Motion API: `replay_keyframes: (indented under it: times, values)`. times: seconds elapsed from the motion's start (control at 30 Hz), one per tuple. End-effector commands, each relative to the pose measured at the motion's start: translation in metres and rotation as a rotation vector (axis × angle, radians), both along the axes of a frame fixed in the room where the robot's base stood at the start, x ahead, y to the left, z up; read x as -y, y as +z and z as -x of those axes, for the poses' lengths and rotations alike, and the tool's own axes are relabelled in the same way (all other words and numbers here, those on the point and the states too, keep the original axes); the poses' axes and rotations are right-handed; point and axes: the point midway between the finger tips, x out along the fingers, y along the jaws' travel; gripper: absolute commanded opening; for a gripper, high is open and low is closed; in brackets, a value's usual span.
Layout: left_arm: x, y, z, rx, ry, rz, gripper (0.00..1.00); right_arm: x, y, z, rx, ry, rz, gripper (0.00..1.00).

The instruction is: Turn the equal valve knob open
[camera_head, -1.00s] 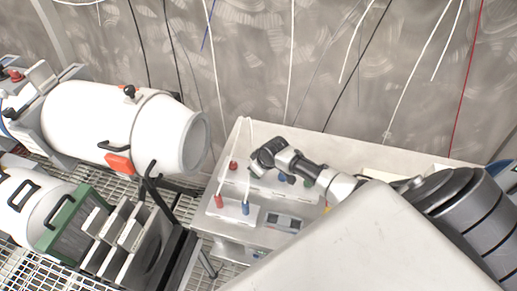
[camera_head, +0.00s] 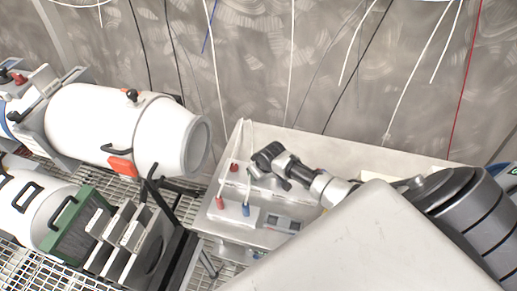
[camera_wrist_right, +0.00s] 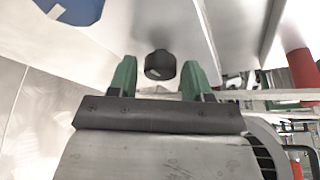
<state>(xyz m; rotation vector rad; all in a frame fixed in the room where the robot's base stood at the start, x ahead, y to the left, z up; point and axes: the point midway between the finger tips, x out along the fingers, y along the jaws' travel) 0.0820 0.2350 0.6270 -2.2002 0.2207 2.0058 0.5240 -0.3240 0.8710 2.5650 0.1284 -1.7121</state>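A dark round knob (camera_wrist_right: 160,65) shows in the right wrist view, on a pale surface. It lies between and slightly beyond the green fingertips of my right gripper (camera_wrist_right: 159,72). The fingers are apart, with a gap on each side of the knob; I cannot tell whether the knob is within their reach. In the head view my right gripper (camera_head: 272,165) is over the panel of the metal bench (camera_head: 325,150), and it hides what is under it. I cannot pick out the knob there or read any "equal valve" label. My left gripper is not in view.
Red fittings (camera_head: 234,167) and a blue fitting (camera_head: 246,210) with white hoses stand left of my right gripper. A small display box (camera_head: 281,222) is in front. Cables hang along the wall behind.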

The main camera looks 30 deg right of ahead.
Motion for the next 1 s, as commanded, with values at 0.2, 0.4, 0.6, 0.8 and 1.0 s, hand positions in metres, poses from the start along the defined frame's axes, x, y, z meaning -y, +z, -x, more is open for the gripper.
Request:
replay_keyframes:
  times: [0.2, 0.4, 0.6, 0.8, 1.0]
  values:
    - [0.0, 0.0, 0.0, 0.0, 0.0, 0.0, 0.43, 0.0, 0.0, 0.0, 0.0, 0.001, 0.0, 0.61]
    - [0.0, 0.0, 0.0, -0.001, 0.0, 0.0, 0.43, 0.001, 0.002, 0.001, -0.001, 0.002, 0.001, 0.61]
    - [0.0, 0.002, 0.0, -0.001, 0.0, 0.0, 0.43, 0.002, 0.023, 0.01, 0.001, 0.002, 0.002, 0.61]
    - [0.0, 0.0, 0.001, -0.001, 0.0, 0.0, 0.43, 0.003, 0.055, 0.024, 0.002, 0.004, 0.001, 0.61]
    - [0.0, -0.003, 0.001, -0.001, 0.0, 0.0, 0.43, 0.004, 0.084, 0.035, 0.001, 0.003, 0.001, 0.61]
